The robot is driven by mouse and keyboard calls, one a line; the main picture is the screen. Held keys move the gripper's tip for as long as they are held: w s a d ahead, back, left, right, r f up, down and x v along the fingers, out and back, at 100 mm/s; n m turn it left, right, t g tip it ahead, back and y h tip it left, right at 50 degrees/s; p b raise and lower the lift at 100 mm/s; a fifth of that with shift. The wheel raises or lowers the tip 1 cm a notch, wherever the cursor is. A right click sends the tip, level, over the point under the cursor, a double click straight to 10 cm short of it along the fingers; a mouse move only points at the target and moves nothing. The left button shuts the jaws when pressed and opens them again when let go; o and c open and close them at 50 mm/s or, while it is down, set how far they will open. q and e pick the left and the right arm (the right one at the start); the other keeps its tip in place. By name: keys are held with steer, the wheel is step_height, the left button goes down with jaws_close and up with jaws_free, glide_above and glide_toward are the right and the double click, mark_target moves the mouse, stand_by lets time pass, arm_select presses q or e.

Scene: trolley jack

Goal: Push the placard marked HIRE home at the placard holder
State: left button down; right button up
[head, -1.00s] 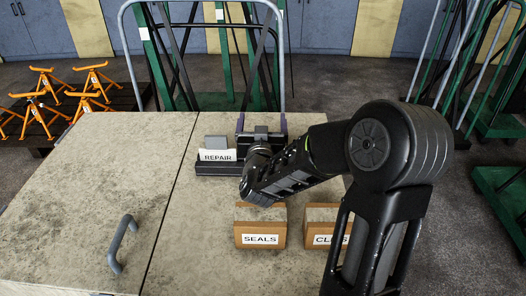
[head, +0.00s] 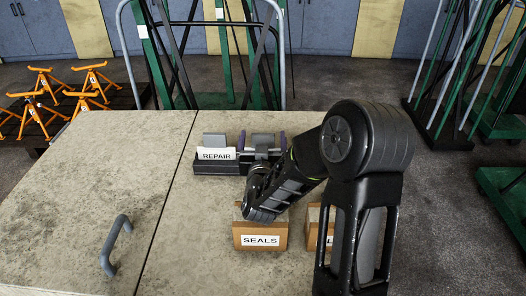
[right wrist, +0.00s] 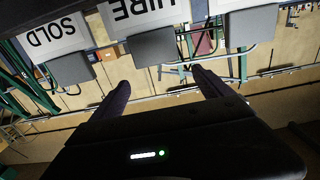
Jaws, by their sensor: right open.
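The placard holder (head: 213,168) is a dark tray on the far part of the bench, with the REPAIR placard (head: 215,154) in its left part. My right gripper (head: 262,139) is open over the holder, its purple fingers apart with a grey tab between them in the picture. In the right wrist view the HIRE placard (right wrist: 145,13) appears upside down, its grey block above the gap between my fingers (right wrist: 160,77). The SOLD placard (right wrist: 55,37) is to its left there. Contact cannot be told. My right arm hides the holder's right part in the head view. My left gripper is out of view.
A SEALS box (head: 260,241) and a second box (head: 314,228), mostly hidden by my arm, stand nearer on the bench. A grey handle (head: 117,245) is at the left front. The bench's left (head: 90,180) is clear. Orange stands (head: 40,95) and green racks are beyond.

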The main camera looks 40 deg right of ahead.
mark_target(263, 134)
step_height(263, 134, down, 2)
steer(key=shift+f, duration=0.15)
steer(key=shift+w+d, duration=0.5)
steer(key=shift+w, duration=0.15)
steer(key=x, duration=0.6)
steer(key=shift+p, duration=0.3)
steer(key=shift+s, duration=0.1)
steer(key=shift+c, duration=0.3)
steer(key=c, duration=1.8)
